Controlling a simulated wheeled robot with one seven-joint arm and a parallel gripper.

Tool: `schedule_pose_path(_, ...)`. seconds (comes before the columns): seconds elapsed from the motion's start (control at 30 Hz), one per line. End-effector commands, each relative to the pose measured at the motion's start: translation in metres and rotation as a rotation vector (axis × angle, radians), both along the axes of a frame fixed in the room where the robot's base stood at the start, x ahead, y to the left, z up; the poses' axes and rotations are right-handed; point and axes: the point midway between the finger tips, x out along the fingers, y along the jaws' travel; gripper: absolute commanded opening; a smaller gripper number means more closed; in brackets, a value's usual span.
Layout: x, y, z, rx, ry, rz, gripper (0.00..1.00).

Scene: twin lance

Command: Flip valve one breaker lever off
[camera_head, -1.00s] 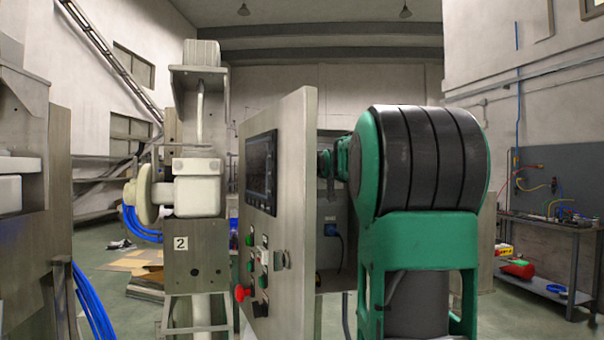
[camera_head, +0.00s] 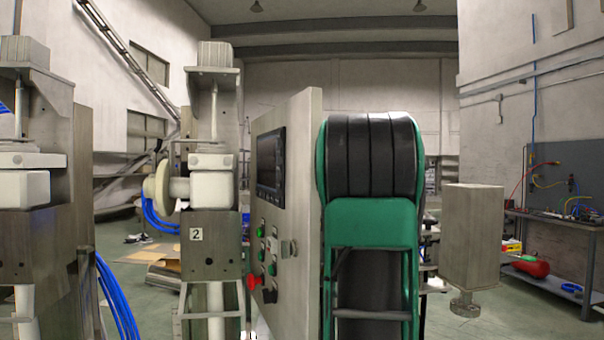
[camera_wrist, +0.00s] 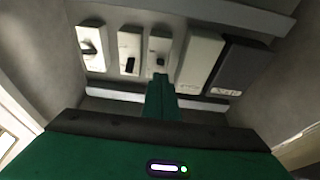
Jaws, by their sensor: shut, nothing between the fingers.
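In the wrist view a row of breakers is mounted inside a grey cabinet. A white breaker (camera_wrist: 91,48) at the left has a black handle. Beside it is a narrow white breaker (camera_wrist: 130,43) with a black lever. A third white breaker (camera_wrist: 160,44) has a small dark lever, right at the tip of my green gripper (camera_wrist: 161,80). My gripper is shut and empty, pointing at this third breaker; I cannot tell whether it touches. No readable label shows which breaker is valve one. In the head view my arm hides the gripper and breakers.
A pale wide module (camera_wrist: 200,62) and a dark module (camera_wrist: 237,72) stand right of the breakers. Cabinet walls flank my gripper. In the head view a control panel (camera_head: 300,190) with buttons stands left of my arm. A grey box (camera_head: 472,235) is to its right.

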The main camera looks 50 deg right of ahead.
Motion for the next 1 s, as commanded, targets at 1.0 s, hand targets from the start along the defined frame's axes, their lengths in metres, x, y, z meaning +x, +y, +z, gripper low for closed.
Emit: schedule_pose_path(1.0, -0.050, 0.046, -0.019, 0.002, 0.001, -0.001, 0.00)
